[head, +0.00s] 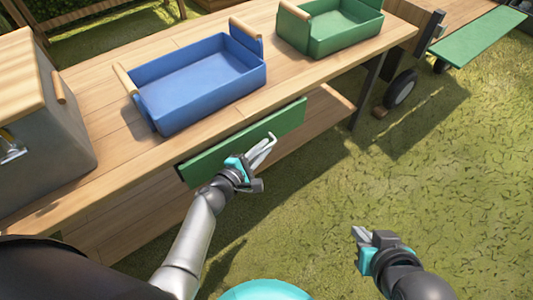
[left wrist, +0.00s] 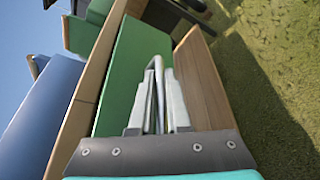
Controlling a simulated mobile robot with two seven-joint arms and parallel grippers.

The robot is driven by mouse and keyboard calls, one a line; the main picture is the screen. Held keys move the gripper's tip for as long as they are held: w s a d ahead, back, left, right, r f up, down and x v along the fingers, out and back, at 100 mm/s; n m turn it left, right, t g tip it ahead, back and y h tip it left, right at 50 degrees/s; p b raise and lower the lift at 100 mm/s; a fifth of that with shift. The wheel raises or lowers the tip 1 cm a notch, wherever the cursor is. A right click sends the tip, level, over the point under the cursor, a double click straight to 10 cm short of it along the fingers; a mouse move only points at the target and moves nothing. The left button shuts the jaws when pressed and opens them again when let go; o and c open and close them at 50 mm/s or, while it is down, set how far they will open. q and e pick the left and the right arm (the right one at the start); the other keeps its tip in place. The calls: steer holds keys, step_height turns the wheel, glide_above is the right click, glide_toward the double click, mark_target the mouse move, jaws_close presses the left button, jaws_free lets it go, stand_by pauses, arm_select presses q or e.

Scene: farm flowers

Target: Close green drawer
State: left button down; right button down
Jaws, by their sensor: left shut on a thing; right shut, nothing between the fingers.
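The green drawer (head: 208,160) is under the front edge of the wooden workbench, and only its long green front panel shows. It looks close to the bench edge; I cannot tell whether any gap is left. Its front also fills the middle of the left wrist view (left wrist: 135,55). My left gripper (head: 266,146) is at the middle of this front, shut on what looks like its slim pale handle (left wrist: 158,65); the fingers partly hide it. My right gripper (head: 361,233) is shut and empty over the grass, apart from the bench.
A blue crate (head: 205,105) and a green crate (head: 335,40) stand on the workbench (head: 120,150). A grey box with a wooden lid (head: 50,120) is at the left. A lower shelf (head: 325,105) runs under the bench. A wheel (head: 401,88) stands beyond. The grass at right is clear.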

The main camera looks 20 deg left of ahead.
arm_select(q)
steer(key=shift+w+a, duration=0.7)
steer(key=shift+a, duration=0.25)
arm_select(e)
steer(key=shift+w+a+t+y, duration=0.3)
steer(key=shift+w+a+t, duration=0.2)
steer(key=shift+a, duration=0.05)
arm_select(q)
steer(key=shift+r, duration=0.1)
steer(key=c, duration=0.9)
jaws_free()
arm_select(e)
steer(key=shift+w, duration=0.1)
